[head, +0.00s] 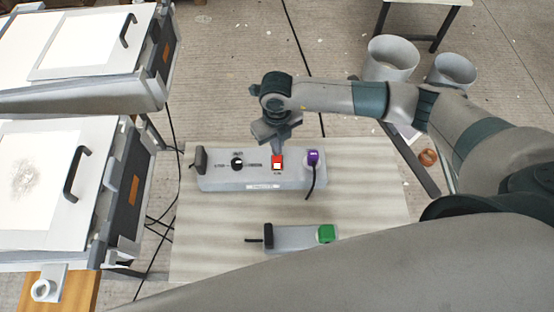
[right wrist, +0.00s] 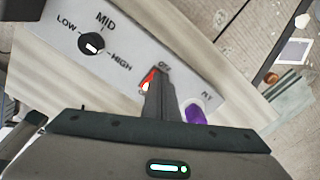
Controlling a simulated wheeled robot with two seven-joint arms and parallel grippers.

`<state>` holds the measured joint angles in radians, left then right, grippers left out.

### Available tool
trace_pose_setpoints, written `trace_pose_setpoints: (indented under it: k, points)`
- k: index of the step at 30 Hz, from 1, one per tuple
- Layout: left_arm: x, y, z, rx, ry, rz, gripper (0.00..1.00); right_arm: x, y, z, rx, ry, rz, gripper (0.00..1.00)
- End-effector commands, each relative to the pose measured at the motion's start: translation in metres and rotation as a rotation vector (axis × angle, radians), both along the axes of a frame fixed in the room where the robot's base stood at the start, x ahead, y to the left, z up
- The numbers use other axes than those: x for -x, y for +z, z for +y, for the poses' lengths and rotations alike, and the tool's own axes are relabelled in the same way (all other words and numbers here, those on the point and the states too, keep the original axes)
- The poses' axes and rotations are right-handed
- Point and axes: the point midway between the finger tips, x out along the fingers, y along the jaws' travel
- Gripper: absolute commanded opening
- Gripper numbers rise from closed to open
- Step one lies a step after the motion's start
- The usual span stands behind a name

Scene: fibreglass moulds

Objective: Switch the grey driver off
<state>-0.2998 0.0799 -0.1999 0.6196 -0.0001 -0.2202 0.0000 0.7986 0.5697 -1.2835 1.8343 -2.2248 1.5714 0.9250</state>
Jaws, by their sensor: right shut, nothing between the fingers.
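The grey driver (head: 222,182) is a long grey box lying on the pale table. It carries a black knob (head: 237,163) marked LOW, MID and HIGH, a red switch (head: 277,160) with a bright white patch, and a purple plug (head: 312,157) at its right end. My right gripper (head: 277,150) is shut and empty, pointing down at the red switch. In the right wrist view its fingertips (right wrist: 160,74) overlap the red switch (right wrist: 149,80) and hide part of it. I cannot tell whether they touch. My left gripper is not in view.
A smaller grey box (head: 290,238) with a green plug (head: 326,233) lies nearer on the table (head: 370,180). White-topped units (head: 60,190) with black handles stand at left. Grey buckets (head: 391,58) stand on the floor behind. The table is bare between the two boxes.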

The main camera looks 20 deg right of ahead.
Motion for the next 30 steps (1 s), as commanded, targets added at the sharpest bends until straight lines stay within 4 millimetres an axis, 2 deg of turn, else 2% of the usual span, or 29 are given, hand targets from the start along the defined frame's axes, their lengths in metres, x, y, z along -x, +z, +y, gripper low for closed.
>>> trace_pose_setpoints:
  k: [30]
  points:
    - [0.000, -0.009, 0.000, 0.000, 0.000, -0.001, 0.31, 0.000, -0.010, 0.000, 0.000, 0.000, 0.000, 0.00]
